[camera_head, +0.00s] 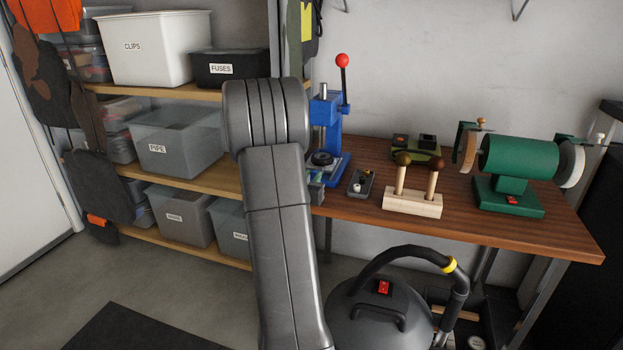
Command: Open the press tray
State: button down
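The lower left part of the press is hidden behind my grey arm. Small grey and bluish parts show low at the press's front, beside my arm, but I cannot tell whether they are the press tray or how far it is open. My gripper does not show clearly; my arm links cover the area left of the press.
On the wooden workbench (515,228) stand a small dark tray of parts (361,183), a wooden block with two handled tools (412,203), a green box (417,149) and a green bench grinder (519,157). A vacuum (375,315) stands below in front. Shelves with bins are left.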

jog(key=v, duration=0.9)
jog(key=shift+b, duration=0.3)
jog(key=c, duration=1.3)
grip_release()
jog(key=p+v, duration=0.2)
jog(key=v, duration=1.1)
jog(key=shift+s+a+r, duration=0.1)
jog(key=shift+s, duration=0.25)
jog(key=shift+w, duration=0.1)
